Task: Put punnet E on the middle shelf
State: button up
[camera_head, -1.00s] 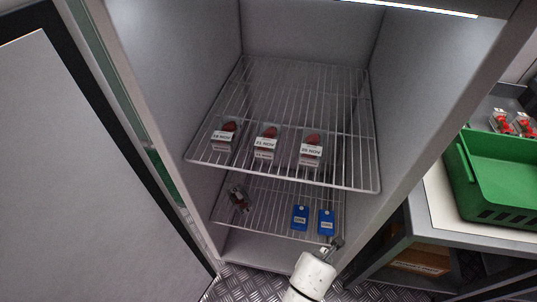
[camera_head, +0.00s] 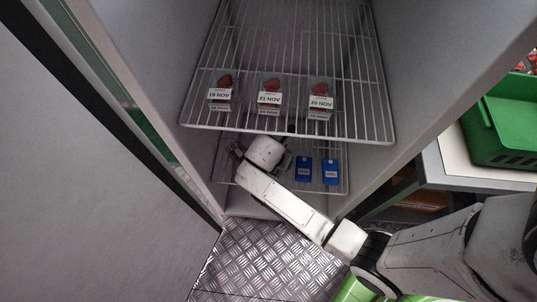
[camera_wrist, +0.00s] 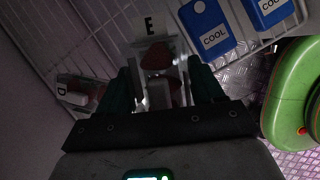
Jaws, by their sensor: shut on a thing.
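Punnet E (camera_wrist: 157,52), a small clear box with red berries and a white E label, sits between the dark fingers of my gripper (camera_wrist: 163,82) in the wrist view. My gripper is shut on it. In the head view the arm reaches into the cabinet below the upper wire shelf (camera_head: 290,132), over the lower wire shelf (camera_head: 342,187). The gripper and punnet E are mostly hidden there. Whether the punnet touches the lower shelf I cannot tell. The upper shelf holds three punnets (camera_head: 270,92) in a row near its front.
Two blue COOL packs (camera_head: 303,170) (camera_head: 330,171) stand right of the gripper on the lower shelf. A punnet labelled D (camera_wrist: 80,92) is at left in the wrist view. The cabinet's side walls are close. A green crate (camera_head: 500,125) stands on the table at right.

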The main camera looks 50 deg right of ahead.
jog(key=w+f, duration=0.1)
jog(key=w+d+b, duration=0.1)
jog(key=w, duration=0.1)
jog(key=w+f, duration=0.1)
jog(key=w, duration=0.1)
jog(key=shift+d+f, duration=0.3)
notch_tip(320, 180, down, 4)
jog(key=shift+r+b, duration=0.2)
jog(key=shift+b, duration=0.5)
jog(key=shift+w+f, duration=0.25)
jog(key=shift+f, duration=0.1)
jog(key=shift+f, duration=0.2)
jog(key=o, duration=1.2)
